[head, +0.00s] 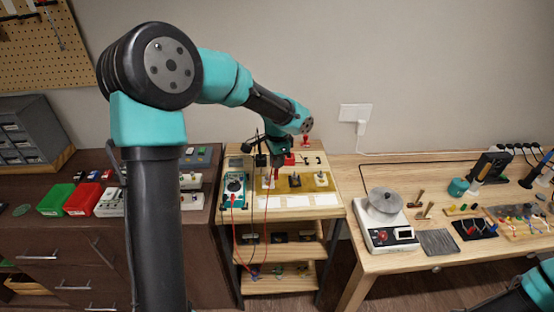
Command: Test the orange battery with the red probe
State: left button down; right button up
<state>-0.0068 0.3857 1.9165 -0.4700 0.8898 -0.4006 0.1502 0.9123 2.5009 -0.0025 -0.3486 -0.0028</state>
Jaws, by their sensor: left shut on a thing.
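My left gripper (272,158) reaches down over the small light-wood bench. It is shut on the red probe (270,181), which points down over the yellow mat (318,183). A red lead and a dark lead hang in front of the bench. The teal multimeter (235,187) stands to the left of the mat. Small upright items stand on the mat near the probe. I cannot tell which of them is the orange battery, nor whether the probe touches anything. My right gripper is out of view; only part of my right arm shows at the lower right.
White cards (298,201) lie along the bench front. A dark cabinet (60,240) with green and red bins is to the left. A right-hand table holds a scale (386,222) and tools. My left arm hides part of the cabinet.

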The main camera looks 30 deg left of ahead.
pick_arm(q)
jog(key=s+a+r+g, duration=0.1)
jog(key=s+a+r, duration=0.1)
jog(key=s+a, duration=0.7)
jog(key=s+a+r, duration=0.3)
jog(key=s+a, duration=0.7)
jog(key=a, duration=0.5)
jog(key=shift+a+g, duration=0.4)
jog(key=shift+f, duration=0.2)
jog(key=shift+f, duration=2.3)
jog(key=shift+f, duration=0.6)
dwell(0.7)
dwell(0.6)
notch_tip(320, 180, up, 6)
dwell(0.8)
